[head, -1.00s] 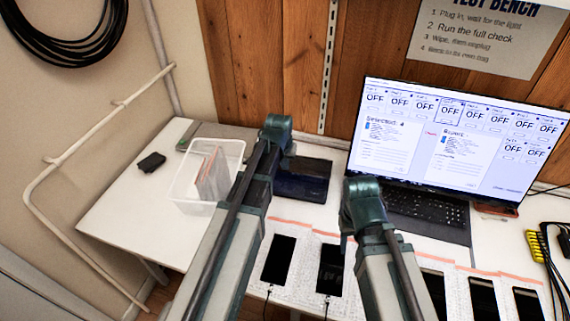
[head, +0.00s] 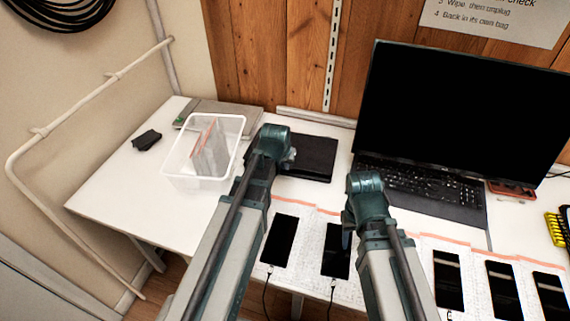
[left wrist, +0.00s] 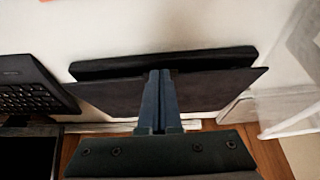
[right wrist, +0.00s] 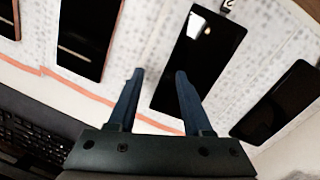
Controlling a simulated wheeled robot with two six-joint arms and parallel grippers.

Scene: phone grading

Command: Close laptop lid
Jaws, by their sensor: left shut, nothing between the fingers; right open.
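A small dark laptop-like slab (head: 314,158) lies on the bench left of centre. In the left wrist view its flat dark panel (left wrist: 215,88) lies over a thicker black base (left wrist: 95,68), with a slight angle between them. My left gripper (head: 282,165) is shut and empty, its fingertips (left wrist: 160,75) over the panel; contact is unclear. A large upright screen (head: 450,105), now black, stands open behind a keyboard deck (head: 425,188) at the right. My right gripper (head: 347,235) is open and empty; its fingertips (right wrist: 158,75) are above the phones.
Several dark phones (head: 280,240) lie on white printed strips along the front edge, some with cables. A clear bin (head: 180,172) with bags, a small black item (head: 146,140) and a grey flat device (head: 232,115) are at the left. The left front bench corner (head: 100,205) is clear.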

